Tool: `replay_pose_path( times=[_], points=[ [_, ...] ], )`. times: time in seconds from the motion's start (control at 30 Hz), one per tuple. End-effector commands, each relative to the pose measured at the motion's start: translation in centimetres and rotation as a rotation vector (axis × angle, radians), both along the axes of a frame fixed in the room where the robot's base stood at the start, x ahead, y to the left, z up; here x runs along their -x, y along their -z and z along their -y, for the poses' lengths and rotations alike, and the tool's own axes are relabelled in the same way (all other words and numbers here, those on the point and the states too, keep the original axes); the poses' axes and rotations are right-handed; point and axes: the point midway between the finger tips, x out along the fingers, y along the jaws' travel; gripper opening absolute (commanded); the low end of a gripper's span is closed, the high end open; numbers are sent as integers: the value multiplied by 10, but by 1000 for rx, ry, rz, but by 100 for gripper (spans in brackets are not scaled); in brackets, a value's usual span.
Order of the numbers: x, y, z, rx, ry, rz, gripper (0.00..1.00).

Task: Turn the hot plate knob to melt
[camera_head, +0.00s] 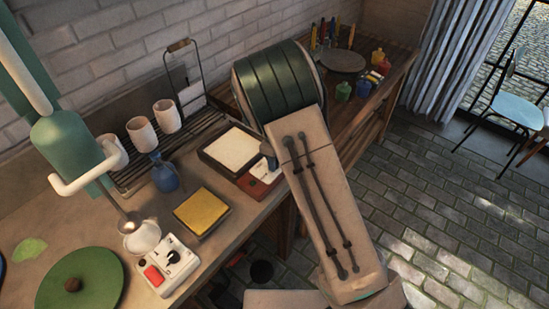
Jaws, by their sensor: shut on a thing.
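The hot plate (207,151) is a dark-framed square with a pale top, standing on the counter in the middle of the view. Its red front panel (258,187) carries a white dial face (263,170). My gripper (268,153) is mostly hidden behind my forearm; only a small dark grey part shows, right at the dial. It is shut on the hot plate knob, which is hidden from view. I cannot read the knob's setting.
A yellow block (201,211), a blue jug (164,173) and a white control box (166,266) stand left of the hot plate. Pale cups (141,133) stand behind on a slatted rack. A green disc (82,281) lies at lower left.

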Motion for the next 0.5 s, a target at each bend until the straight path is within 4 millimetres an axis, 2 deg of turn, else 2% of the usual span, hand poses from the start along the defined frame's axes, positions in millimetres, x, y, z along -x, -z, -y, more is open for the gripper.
replay_pose_path(
  times=[0.43, 0.47, 0.5],
  points=[
    [0, 0, 0, -1, 9, 0, 3],
    [0, 0, -1, -1, 9, 0, 31],
    [0, 0, -1, -1, 8, 0, 42]
  ],
)
